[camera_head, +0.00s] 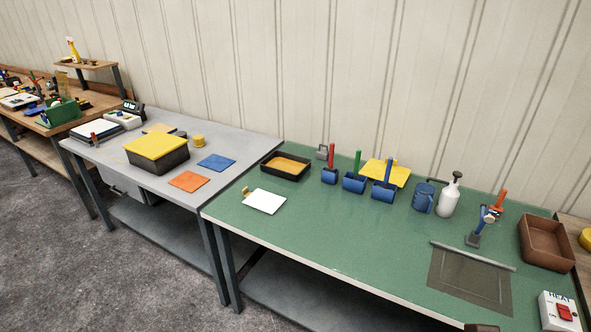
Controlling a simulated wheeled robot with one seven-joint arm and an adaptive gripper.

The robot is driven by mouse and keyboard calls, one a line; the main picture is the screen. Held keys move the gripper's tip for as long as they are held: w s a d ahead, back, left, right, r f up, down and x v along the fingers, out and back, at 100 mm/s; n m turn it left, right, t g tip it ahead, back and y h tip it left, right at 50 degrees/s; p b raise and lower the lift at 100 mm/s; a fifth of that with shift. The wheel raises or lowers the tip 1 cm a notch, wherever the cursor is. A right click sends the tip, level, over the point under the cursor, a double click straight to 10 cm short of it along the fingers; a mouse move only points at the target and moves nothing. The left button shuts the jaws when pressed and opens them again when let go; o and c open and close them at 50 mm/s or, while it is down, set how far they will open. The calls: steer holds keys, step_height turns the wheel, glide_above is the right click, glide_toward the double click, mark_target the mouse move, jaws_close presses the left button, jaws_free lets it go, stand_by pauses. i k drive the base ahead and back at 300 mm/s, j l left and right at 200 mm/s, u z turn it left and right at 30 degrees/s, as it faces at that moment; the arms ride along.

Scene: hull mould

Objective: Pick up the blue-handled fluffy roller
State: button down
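Three upright handles stand in a row on the green table (300,240), each rising from a dark blue block-like part. The blue handle (389,170) is the rightmost, over its blue lower part (382,193). The red handle (331,156) is at the left and the green handle (357,160) in the middle. I cannot tell at this size whether the lower parts are roller sleeves or holders, or which is fluffy.
A black tray with orange contents (285,166) lies left of the row. A yellow sheet (400,174) is behind it. A blue mug (423,197), white spray bottle (449,196) and brown bin (546,243) stand to the right. The table's front middle is clear.

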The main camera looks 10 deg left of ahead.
mark_target(390, 160)
steer(key=i+j+z, duration=0.5)
steer(key=i+j, duration=0.2)
steer(key=i+j+z, duration=0.25)
steer(key=j, duration=0.2)
steer(key=i+j+z, duration=0.25)
steer(key=j, duration=0.25)
